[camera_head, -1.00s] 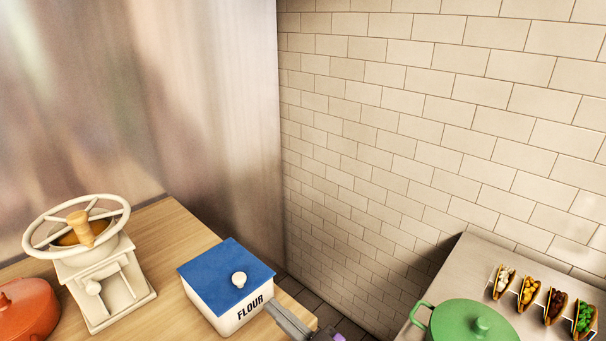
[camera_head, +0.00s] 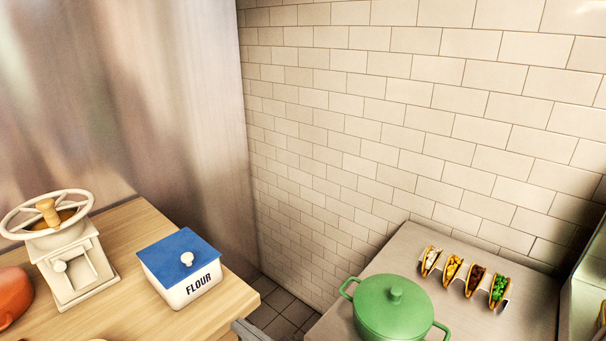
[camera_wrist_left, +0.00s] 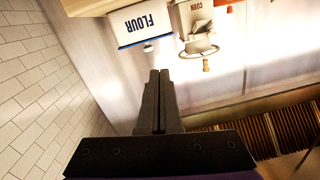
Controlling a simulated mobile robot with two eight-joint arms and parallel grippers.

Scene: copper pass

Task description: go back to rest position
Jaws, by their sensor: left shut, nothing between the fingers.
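My left gripper (camera_head: 246,329) shows only as a grey tip at the bottom edge of the head view, beside the right corner of the wooden counter. In the left wrist view the left gripper (camera_wrist_left: 159,76) has its two fingers together, with nothing between them. It is apart from the flour box (camera_wrist_left: 143,25), which appears upside down beyond the fingertips. My right gripper is in neither view.
The blue-lidded flour box (camera_head: 181,268) and a cream hand grinder (camera_head: 65,245) stand on the wooden counter (camera_head: 125,225). A red pot (camera_head: 12,298) is at left. A green pot (camera_head: 395,306) and a taco rack (camera_head: 466,277) stand on the grey counter (camera_head: 400,245). Floor shows between the counters.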

